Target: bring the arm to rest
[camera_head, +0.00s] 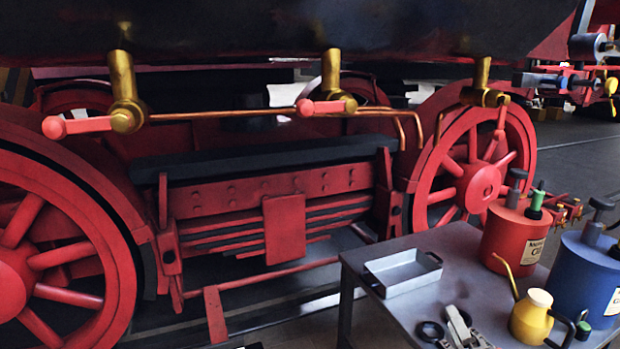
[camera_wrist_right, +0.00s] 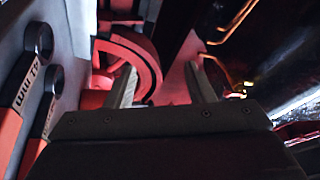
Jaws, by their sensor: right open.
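My right gripper (camera_head: 457,322) shows at the bottom of the head view, over the near part of the grey table. In the right wrist view its two pale fingers (camera_wrist_right: 163,82) stand apart with nothing between them. Its arm is mostly out of the picture. My left gripper cannot be made out in the head view.
The grey table (camera_head: 385,318) bears a shallow tray (camera_head: 404,284), a red can (camera_head: 502,236), a blue can (camera_head: 585,275) and a yellow oiler (camera_head: 530,318). The red-wheeled locomotive stands behind.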

